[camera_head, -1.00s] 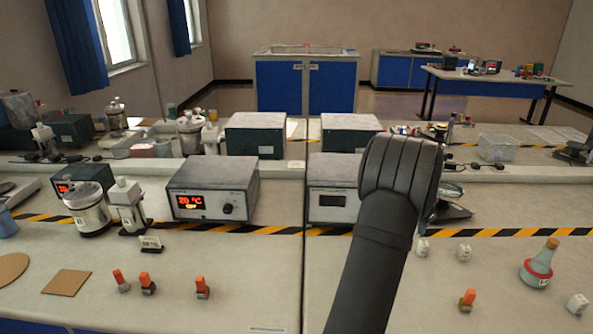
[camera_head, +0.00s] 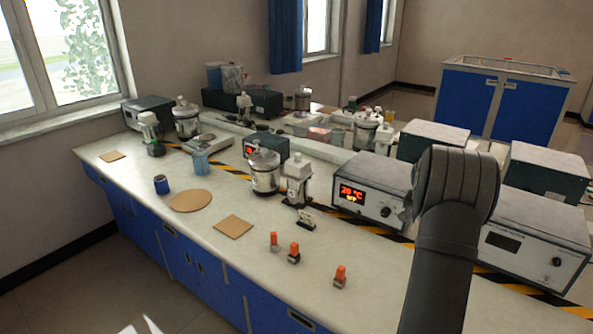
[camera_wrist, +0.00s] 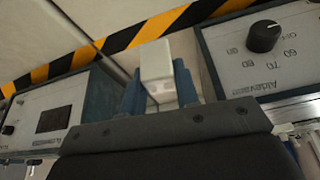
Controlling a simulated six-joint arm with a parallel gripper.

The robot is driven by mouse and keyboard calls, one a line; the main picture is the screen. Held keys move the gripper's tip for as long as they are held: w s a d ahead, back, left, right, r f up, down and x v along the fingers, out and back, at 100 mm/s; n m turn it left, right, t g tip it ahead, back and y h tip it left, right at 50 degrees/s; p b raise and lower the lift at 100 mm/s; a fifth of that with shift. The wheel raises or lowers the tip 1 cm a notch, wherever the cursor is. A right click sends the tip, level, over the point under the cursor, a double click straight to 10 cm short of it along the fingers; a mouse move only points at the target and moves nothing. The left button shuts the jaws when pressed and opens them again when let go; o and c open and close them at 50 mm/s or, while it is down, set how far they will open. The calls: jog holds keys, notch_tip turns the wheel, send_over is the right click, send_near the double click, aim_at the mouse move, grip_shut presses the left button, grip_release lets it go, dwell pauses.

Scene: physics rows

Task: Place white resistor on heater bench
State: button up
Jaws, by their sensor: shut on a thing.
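In the wrist view my gripper (camera_wrist: 159,92) has its two blue fingers shut on a white block (camera_wrist: 156,60), the white resistor. It sticks out beyond the fingertips above the light bench top. In the head view my dark arm hides the gripper and the resistor. I cannot tell which part is meant by the heater bench. A grey box with a lit red 20 °C display (camera_head: 371,190) stands on the long bench (camera_head: 160,215), left of my arm.
Several orange-topped pieces (camera_head: 294,252) stand near the front edge. A square brown pad (camera_head: 233,227) and a round one (camera_head: 191,201) lie to their left. Metal vessels (camera_head: 264,172) stand behind. A second grey box (camera_head: 533,240) is right of my arm. Yellow-black tape (camera_head: 381,233) runs along the bench.

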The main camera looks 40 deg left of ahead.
jog(key=s+a+n+y, duration=0.1)
jog(key=s+a+n, duration=0.2)
jog(key=s+a, duration=0.8)
jog(key=s+a+n+y, duration=0.1)
jog(key=s+a+n, duration=0.15)
jog(key=a, duration=1.65)
jog(key=s+a+n+g+y, duration=0.15)
jog(key=s+a+n, duration=0.35)
jog(key=s+a, duration=1.05)
jog(key=shift+m, duration=0.25)
jog(key=x, duration=0.4)
jog(key=d+x, duration=0.1)
jog(key=shift+s+f, duration=0.25)
jog(key=shift+f, duration=2.5)
jog(key=shift+f, duration=0.15)
jog(key=o, duration=1)
jog(key=shift+c, duration=0.2)
